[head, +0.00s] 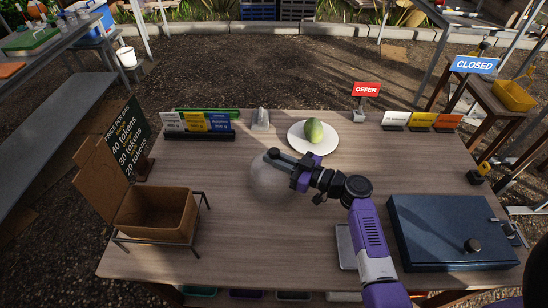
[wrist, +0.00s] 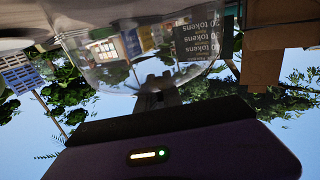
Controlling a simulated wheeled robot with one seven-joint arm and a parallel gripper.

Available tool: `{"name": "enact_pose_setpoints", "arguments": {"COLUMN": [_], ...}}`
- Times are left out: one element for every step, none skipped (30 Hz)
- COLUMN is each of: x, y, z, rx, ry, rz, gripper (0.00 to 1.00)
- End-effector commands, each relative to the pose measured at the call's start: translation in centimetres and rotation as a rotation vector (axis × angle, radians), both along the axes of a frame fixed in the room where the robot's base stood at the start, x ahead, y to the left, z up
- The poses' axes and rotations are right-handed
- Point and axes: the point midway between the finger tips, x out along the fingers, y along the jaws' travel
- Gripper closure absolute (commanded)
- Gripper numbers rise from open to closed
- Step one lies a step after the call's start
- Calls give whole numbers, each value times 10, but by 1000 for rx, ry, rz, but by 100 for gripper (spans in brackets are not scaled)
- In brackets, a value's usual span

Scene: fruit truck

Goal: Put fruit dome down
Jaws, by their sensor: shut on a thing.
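The clear fruit dome (head: 268,184) is in front of the plate, left of the middle of the table; whether its rim touches the wood I cannot tell. My gripper (head: 273,155) is shut on the top of the dome. In the wrist view the clear dome (wrist: 125,62) fills the upper middle, and the grip itself is hard to make out. A green fruit (head: 314,131) sits uncovered on a white round plate (head: 332,146) behind my gripper.
An open cardboard box (head: 158,214) in a wire stand and a black price board (head: 128,135) stand at the left. A dark blue case (head: 440,225) lies at the right.

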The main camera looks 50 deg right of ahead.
Motion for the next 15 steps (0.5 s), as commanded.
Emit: {"name": "enact_pose_setpoints", "arguments": {"x": [0, 0, 0, 0, 0, 0, 0, 0, 0, 0, 0, 0, 0, 0, 0], "y": [0, 0, 0, 0, 0, 0, 0, 0, 0, 0, 0, 0, 0, 0, 0], "z": [0, -1, -2, -3, -3, -4, -3, -2, -2, -2, -3, -3, -3, -3, -3], "rx": [0, 0, 0, 0, 0, 0, 0, 0, 0, 0, 0, 1, 1, 1, 1], "ry": [0, 0, 0, -1, -1, -1, 0, 0, 0, 0, 0, 0, 0, 0, 0], "rz": [0, 0, 0, 0, 1, 1, 1, 1, 1, 1, 1, 1, 1, 1, 1], "gripper": [100, 100, 100, 100, 100, 100, 88, 82, 74, 68, 68, 68, 68, 68, 68]}}
